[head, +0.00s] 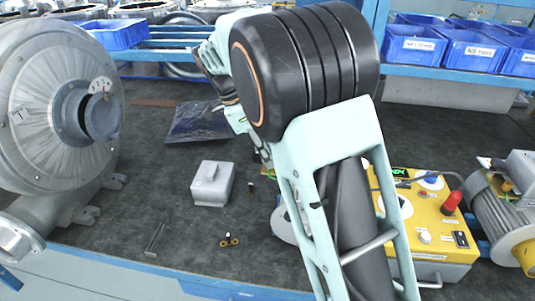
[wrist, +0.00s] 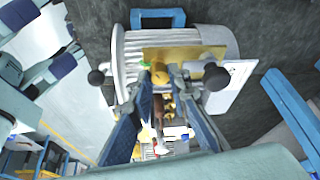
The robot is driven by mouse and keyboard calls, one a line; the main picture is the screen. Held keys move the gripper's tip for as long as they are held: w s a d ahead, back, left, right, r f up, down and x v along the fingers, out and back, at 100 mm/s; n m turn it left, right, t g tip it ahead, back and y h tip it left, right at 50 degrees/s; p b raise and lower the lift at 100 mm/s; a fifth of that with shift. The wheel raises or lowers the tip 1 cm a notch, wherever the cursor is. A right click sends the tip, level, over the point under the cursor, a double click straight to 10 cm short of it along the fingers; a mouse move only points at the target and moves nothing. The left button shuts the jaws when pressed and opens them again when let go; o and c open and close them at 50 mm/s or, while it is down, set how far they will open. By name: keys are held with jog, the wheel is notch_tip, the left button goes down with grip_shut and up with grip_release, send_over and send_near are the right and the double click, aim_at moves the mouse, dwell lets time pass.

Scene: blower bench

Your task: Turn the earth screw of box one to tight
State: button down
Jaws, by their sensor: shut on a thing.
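In the wrist view a ribbed silver motor (wrist: 130,48) carries an open box with a brass-coloured plate (wrist: 205,52). My gripper (wrist: 161,77) is over this box, its two blue-grey fingers close together on a small brass-coloured screw head (wrist: 160,76), which looks like the earth screw. A bit of green (wrist: 143,66) shows beside the left fingertip. The fingers hide most of the screw, so I cannot tell how tight it is. Several small terminals and coloured parts lie between the fingers. In the head view my arm hides the gripper and the box.
In the head view a grey cover (head: 212,185) and two brass rings (head: 230,242) lie on the dark bench. A big blower housing (head: 45,110) stands left. A yellow tester (head: 428,225) and another motor (head: 500,205) stand right. Blue bins (head: 412,44) line the back. Bench centre-left is mostly free.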

jog(key=c, duration=1.8)
grip_release()
